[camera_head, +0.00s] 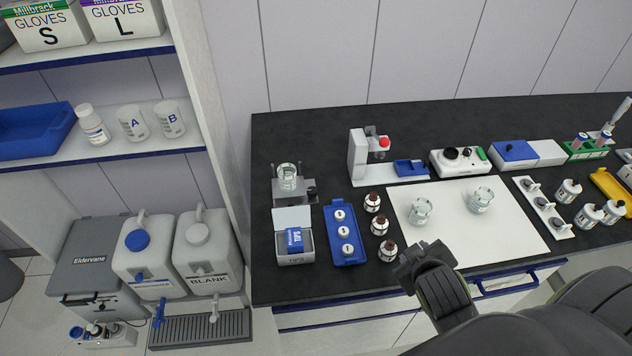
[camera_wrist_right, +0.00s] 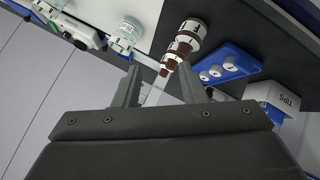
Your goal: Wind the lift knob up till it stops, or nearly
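The small grey lift (camera_head: 290,196) stands at the left end of the black bench, with a glass beaker (camera_head: 287,178) on its top plate. A small dark knob (camera_head: 312,194) shows at the lift's right side, too small to read its setting. My right gripper (camera_head: 408,262) is over the bench's front edge, right of the brown bottles and well away from the lift. In the right wrist view its two fingers (camera_wrist_right: 159,84) stand apart with nothing gripped between them. The lift does not clearly show in that view. My left gripper is not in view.
A tips box (camera_head: 295,252), a blue tray of white-capped vials (camera_head: 345,256) and several brown bottles (camera_head: 388,251) stand between my right gripper and the lift. Two beakers stand on the white mat (camera_head: 505,240). A stand with a red knob (camera_head: 384,142) is behind.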

